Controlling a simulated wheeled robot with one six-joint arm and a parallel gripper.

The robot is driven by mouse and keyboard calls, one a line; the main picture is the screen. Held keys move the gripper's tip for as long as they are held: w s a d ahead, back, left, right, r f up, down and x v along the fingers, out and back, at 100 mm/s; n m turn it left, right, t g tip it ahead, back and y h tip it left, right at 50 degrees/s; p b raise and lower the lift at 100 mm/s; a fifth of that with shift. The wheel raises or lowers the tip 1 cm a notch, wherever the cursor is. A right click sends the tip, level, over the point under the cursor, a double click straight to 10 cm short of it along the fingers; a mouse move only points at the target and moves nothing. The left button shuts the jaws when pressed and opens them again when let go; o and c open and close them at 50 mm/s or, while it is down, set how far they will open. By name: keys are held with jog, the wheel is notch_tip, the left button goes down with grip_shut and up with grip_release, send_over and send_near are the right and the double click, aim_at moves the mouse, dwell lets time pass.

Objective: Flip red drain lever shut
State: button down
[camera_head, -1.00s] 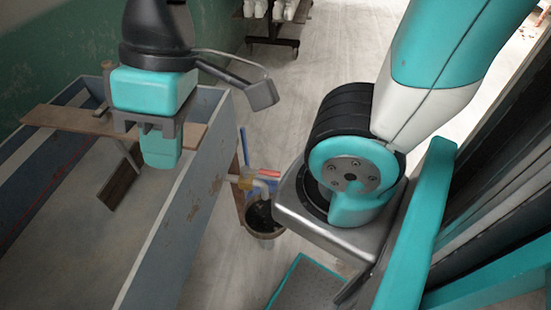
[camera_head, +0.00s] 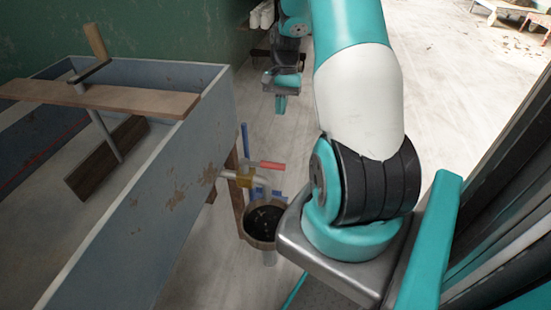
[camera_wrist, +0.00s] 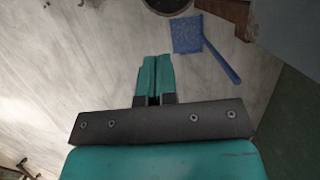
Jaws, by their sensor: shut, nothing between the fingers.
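The red drain lever (camera_head: 272,165) sticks out to the right from a brass valve (camera_head: 244,177) on the pale drain pipe at the outer wall of the blue-grey trough (camera_head: 150,220). My gripper (camera_head: 281,106) is beyond the lever in the head view, pointing down over the floor and apart from the lever. Its fingers also show in the wrist view (camera_wrist: 154,78), closed together with nothing between them. The lever does not show in the wrist view.
A bucket (camera_head: 265,222) with dark contents stands below the pipe; its rim shows in the wrist view (camera_wrist: 166,8). A blue dustpan (camera_wrist: 187,35) lies on the floor. A plank (camera_head: 125,98) and a paddle (camera_head: 105,160) rest on the trough.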

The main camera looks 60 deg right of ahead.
aim_at(262, 165)
jog(key=s+a+f+b, duration=0.2)
jog(key=a+f, duration=0.4)
jog(key=f, duration=0.4)
jog(key=shift+s+a, duration=0.25)
jog(key=shift+s, duration=0.05)
